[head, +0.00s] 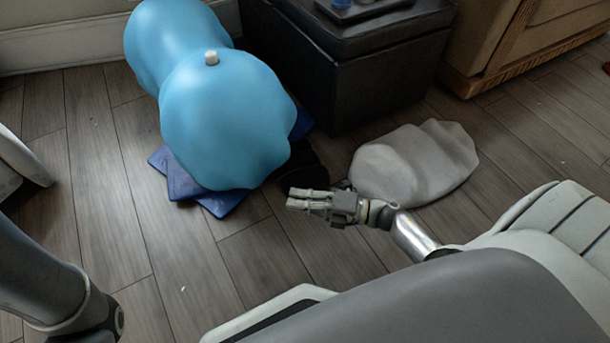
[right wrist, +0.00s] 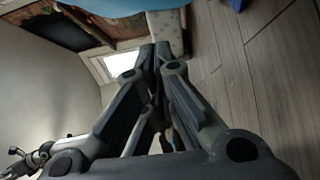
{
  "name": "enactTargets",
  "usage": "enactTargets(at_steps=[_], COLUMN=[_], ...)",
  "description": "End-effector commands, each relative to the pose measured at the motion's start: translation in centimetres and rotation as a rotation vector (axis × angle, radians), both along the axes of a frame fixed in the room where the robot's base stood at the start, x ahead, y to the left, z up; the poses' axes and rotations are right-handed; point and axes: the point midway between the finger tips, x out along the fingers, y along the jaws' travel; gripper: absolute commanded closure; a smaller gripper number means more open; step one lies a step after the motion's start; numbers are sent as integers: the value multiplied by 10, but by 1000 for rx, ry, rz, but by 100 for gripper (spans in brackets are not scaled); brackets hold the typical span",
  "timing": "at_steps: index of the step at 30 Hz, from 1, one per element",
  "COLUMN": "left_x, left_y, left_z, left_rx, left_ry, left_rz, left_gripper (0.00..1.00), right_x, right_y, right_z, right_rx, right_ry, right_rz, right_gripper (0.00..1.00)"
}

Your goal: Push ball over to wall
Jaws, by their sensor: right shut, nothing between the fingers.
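A large blue peanut-shaped ball (head: 222,115) rests on the wood floor, partly over a dark blue folded mat (head: 178,178). Its far lobe is close to the white baseboard and wall at the back left. My right gripper (head: 290,199) is shut and empty, low in front of the ball and to its lower right; its fingers point left. A gap shows between the fingers and the ball in the head view. In the right wrist view the shut fingers (right wrist: 162,48) show, with a strip of blue at the top edge. My left arm shows at the lower left, but its gripper is out of view.
A grey-white lumpy cushion (head: 415,163) lies on the floor behind my right gripper. A black box-like stand (head: 350,75) is right of the ball, with a wooden cabinet (head: 505,45) beyond. Floor left of the ball is clear.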

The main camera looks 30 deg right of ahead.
Motion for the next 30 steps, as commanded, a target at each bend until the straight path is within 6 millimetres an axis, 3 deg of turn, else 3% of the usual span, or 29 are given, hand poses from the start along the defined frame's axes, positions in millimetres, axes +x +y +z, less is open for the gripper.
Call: enactTargets(at_steps=[7, 15, 30], left_x=[-2, -2, -3], left_y=[0, 0, 0], left_z=[-27, -46, -46], left_rx=[0, 0, 1], left_ry=[-6, -6, -8], left_rz=[0, 0, 0], left_gripper=[60, 60, 60], right_x=[36, 67, 73], right_y=[42, 42, 42], right_z=[-3, -1, 1], right_rx=[4, 3, 2], right_ry=[-6, -3, -1], right_rz=[0, 0, -1], right_gripper=[100, 100, 100])
